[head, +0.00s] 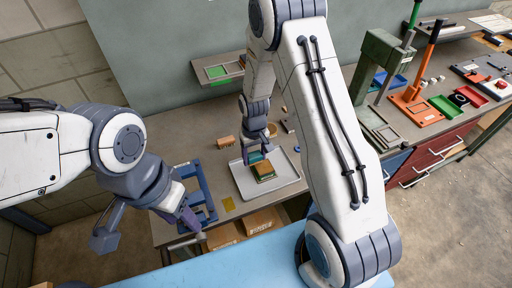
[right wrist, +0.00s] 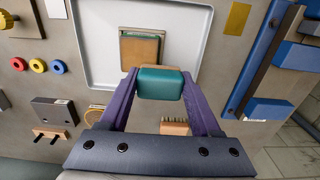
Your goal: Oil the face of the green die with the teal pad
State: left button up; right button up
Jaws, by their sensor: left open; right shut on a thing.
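My right gripper (head: 257,152) is over the grey tray (head: 282,187) on the bench. In the right wrist view my right gripper (right wrist: 160,84) is shut on the teal pad (right wrist: 160,82), a rounded block. The die (right wrist: 140,49) lies in the tray, square, with a brownish upper face and a thin green edge; it also shows in the head view (head: 264,174). The pad appears above the die's near edge; whether they touch I cannot tell. My left gripper (head: 193,222) is open and empty, near the bench's front edge at left.
A blue frame (head: 203,205) stands left of the tray, with a yellow card (head: 228,204) between. A wooden brush (head: 226,142) lies behind. Red, yellow and blue rings (right wrist: 38,66) lie near the tray. The green press (head: 376,70) is at the right.

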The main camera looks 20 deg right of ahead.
jog(key=shift+r+p, duration=1.15)
jog(key=shift+r, duration=0.7)
jog(key=shift+f, duration=0.1)
